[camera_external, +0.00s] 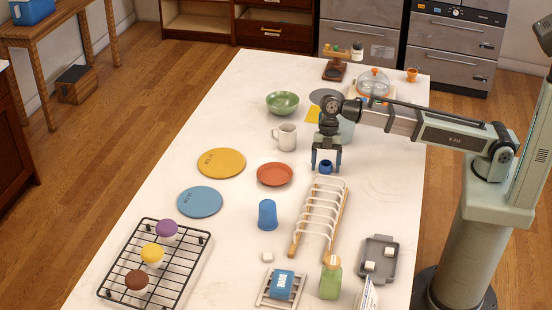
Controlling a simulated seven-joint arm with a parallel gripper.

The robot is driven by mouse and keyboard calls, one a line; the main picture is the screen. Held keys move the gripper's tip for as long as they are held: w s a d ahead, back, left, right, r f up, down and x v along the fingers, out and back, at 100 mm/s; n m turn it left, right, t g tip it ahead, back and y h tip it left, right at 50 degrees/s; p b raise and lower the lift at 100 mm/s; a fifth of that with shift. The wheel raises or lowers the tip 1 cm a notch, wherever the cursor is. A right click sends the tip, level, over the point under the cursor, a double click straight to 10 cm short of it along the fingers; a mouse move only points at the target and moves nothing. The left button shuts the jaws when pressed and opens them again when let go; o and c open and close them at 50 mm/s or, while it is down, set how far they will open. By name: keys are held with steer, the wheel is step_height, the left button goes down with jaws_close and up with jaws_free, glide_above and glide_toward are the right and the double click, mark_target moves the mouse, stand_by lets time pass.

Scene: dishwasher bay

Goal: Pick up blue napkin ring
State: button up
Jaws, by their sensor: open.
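The blue napkin ring (326,167) is a small dark-blue ring on the white counter, just behind the plate rack. My gripper (326,167) points straight down over it, with one blue finger at its left and one at its right. The jaws are open, and the ring shows between the fingertips. I cannot tell whether either finger touches it.
A white-and-wood plate rack (320,215) stands just in front. A white mug (285,137) and a red-orange plate (275,174) are to the left, and a blue cup (267,214) is front left. The counter (385,195) is clear to the right.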

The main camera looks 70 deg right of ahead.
steer(key=shift+c, duration=0.3)
steer(key=c, duration=1)
steer(key=shift+c, duration=0.2)
